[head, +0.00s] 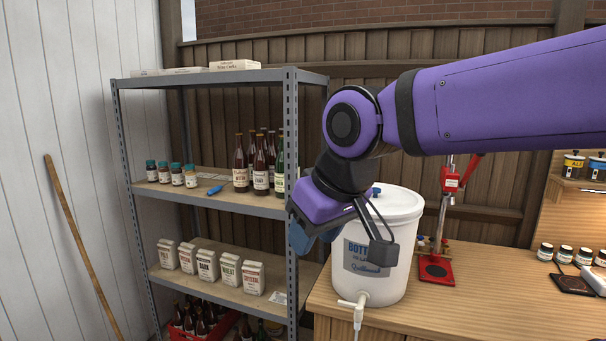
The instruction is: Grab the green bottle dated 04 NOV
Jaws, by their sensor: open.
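A green bottle (280,163) stands upright at the right end of the middle shelf, beside several brown bottles (241,165). The shelf post partly covers it. It has a pale label, but any date is too small to read. My gripper (341,248) is open and empty, pointing down in front of the white bucket. It is to the right of and lower than the green bottle, apart from it.
The grey shelf rack (292,130) has a post close to the bottle. A white bucket (400,220) with a tap stands on the wooden bench (450,310), near a red capper (436,270). Cartons (207,265) and a red crate (222,328) are lower on the rack. A blue marker (215,190) lies left of the bottles.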

